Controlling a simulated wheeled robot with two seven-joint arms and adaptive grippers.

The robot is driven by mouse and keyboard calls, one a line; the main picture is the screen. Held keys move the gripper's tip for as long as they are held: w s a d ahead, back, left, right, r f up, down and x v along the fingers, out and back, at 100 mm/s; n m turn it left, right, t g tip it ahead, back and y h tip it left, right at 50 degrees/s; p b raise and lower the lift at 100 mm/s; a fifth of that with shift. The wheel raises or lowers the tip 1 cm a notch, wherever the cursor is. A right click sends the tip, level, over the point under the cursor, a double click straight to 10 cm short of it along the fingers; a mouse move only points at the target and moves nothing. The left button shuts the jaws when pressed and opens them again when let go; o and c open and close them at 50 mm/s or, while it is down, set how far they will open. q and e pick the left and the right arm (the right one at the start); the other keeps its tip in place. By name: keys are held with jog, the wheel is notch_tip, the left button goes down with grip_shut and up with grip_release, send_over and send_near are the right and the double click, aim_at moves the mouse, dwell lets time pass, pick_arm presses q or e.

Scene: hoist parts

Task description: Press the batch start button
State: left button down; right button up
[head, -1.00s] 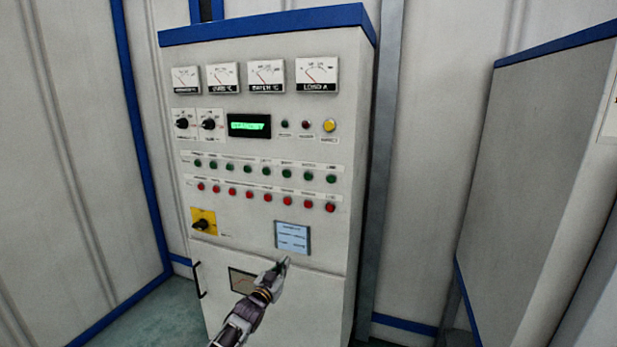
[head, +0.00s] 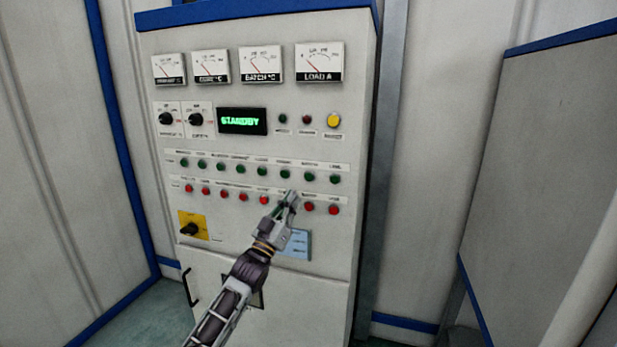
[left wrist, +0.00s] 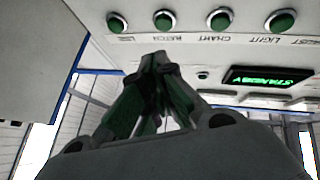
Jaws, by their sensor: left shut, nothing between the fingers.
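The control cabinet's front carries an upper row of green buttons above a lower row of red ones. The batch start button, green (head: 308,177), is second from the right in the upper row. In the left wrist view, which shows the panel upside down, this green button (left wrist: 164,20) has a label that seems to read BATCH. My left gripper (head: 291,195) is shut and empty, its tips below and slightly left of that button, over the red row. In the wrist view the gripper (left wrist: 158,58) appears apart from the buttons. My right gripper is not in view.
The display (head: 242,121) reads STANDBY. Dials (head: 319,63), two knobs (head: 195,119), a yellow button (head: 334,120) and a yellow-plated rotary switch (head: 193,227) share the panel. A grey cabinet (head: 560,150) stands at right. Neighbouring green and red buttons are close together.

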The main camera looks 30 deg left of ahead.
pick_arm(q)
jog(key=r, duration=0.1)
jog(key=s+r+n+t+h, duration=0.1)
jog(key=s+d+r+n+h, duration=0.1)
jog(key=shift+r, duration=0.3)
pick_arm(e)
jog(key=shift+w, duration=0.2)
pick_arm(q)
jog(key=shift+w, duration=0.1)
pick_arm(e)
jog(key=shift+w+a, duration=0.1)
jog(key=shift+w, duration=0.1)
pick_arm(q)
jog(key=shift+w, duration=0.1)
